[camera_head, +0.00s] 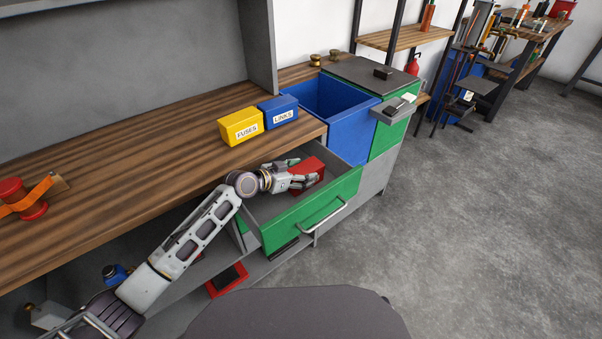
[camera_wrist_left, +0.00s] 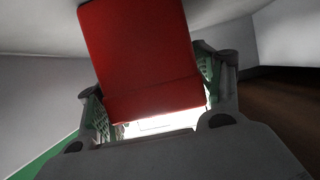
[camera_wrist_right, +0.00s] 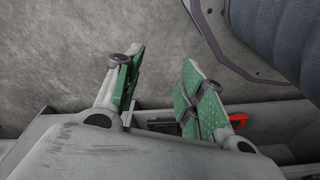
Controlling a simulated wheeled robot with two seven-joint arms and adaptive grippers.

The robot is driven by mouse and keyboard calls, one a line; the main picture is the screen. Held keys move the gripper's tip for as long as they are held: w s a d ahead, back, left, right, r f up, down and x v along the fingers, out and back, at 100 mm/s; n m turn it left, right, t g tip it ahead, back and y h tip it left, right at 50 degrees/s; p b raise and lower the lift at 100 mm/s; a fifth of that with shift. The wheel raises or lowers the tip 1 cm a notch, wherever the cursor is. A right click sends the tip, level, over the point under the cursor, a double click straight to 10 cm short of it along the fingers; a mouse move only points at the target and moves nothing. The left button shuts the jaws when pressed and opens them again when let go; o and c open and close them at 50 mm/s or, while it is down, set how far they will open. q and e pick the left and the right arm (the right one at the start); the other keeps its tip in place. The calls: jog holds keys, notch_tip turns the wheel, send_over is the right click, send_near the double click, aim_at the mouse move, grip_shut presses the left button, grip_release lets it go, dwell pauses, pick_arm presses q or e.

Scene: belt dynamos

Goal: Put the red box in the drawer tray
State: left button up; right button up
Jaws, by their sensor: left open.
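The red box (camera_head: 313,165) is inside the open drawer tray (camera_head: 285,226), which has a green front, a grey inside and a metal handle. The box looks tilted; whether it rests on the drawer floor is hidden. My left gripper (camera_head: 302,180) reaches into the drawer at the box, with its fingers open. In the left wrist view the red box (camera_wrist_left: 145,60) fills the space between the two fingers; contact cannot be told. My right gripper (camera_wrist_right: 164,58) is open and empty above the grey floor in the right wrist view, and is not seen in the head view.
A yellow FUSES bin (camera_head: 240,126) and a blue LINKS bin (camera_head: 279,110) stand on the wooden bench (camera_head: 130,140) above the drawer. An open blue bin (camera_head: 350,130) is behind the drawer. A red spool (camera_head: 22,200) lies at left. Floor at right is clear.

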jog(key=shift+w, duration=0.1)
pick_arm(q)
jog(key=shift+a+r, duration=0.1)
jog(key=shift+a, duration=0.1)
jog(key=shift+p+v, duration=0.4)
jog(key=shift+v, duration=2)
jog(key=shift+s+a+r, duration=0.1)
jog(key=shift+s+a, duration=0.15)
jog(key=shift+s+a+r, duration=0.3)
jog(key=shift+s+a, duration=0.1)
jog(key=shift+a, duration=0.1)
pick_arm(e)
jog(key=f, duration=0.2)
jog(key=d+f, duration=0.1)
jog(key=shift+s+f, duration=0.1)
jog(key=shift+s, duration=0.25)
